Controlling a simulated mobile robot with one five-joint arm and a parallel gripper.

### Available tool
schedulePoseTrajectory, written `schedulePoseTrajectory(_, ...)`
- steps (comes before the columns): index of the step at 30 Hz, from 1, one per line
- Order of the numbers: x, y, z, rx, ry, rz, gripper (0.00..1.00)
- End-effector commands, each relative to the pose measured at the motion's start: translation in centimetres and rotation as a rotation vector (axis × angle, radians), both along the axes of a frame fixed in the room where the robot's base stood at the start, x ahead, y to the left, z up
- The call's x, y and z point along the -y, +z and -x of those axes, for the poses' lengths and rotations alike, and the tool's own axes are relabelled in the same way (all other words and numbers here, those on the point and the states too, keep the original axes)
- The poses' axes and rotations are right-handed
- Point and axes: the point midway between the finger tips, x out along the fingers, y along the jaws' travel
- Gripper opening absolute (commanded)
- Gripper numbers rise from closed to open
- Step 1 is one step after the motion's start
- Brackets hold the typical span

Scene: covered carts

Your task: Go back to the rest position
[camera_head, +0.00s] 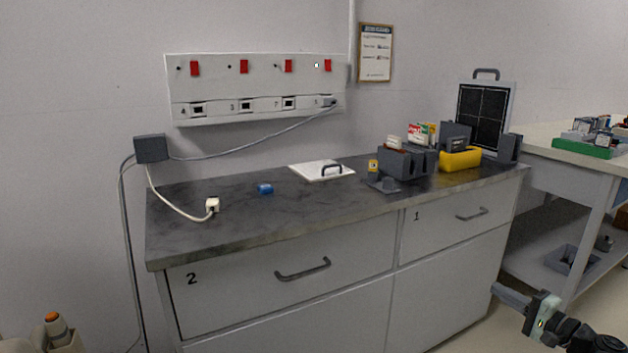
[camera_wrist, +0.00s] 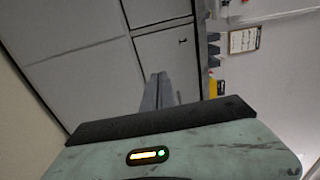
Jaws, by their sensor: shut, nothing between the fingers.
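My gripper (camera_head: 512,296) is at the lower right in the head view, in front of the counter's right end and away from the countertop. In the wrist view its fingers (camera_wrist: 158,92) are together, with nothing between them. The grey counter (camera_head: 240,226) with its drawers stands to the left of my gripper, and the gripper appears clear of it. The wrist view is turned on its side and shows the drawer fronts (camera_wrist: 85,50) beyond the fingers.
A second table (camera_head: 560,150) with a lower shelf stands at the right. Floor shows at lower right.

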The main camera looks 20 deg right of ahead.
Motion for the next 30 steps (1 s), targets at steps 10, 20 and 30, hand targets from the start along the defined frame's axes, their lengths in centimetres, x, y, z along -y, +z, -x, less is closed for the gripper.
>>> schedulePoseTrajectory(10, -6.4, -3.5, -6.0, -0.148, 0.153, 0.052, 0.0)
schedulePoseTrajectory(20, -20.1, -10.4, -13.7, -0.439, 0.455, 0.22, 0.0)
schedulePoseTrajectory(30, -41.0, -19.6, -15.7, -0.883, 0.92, 0.739, 0.0)
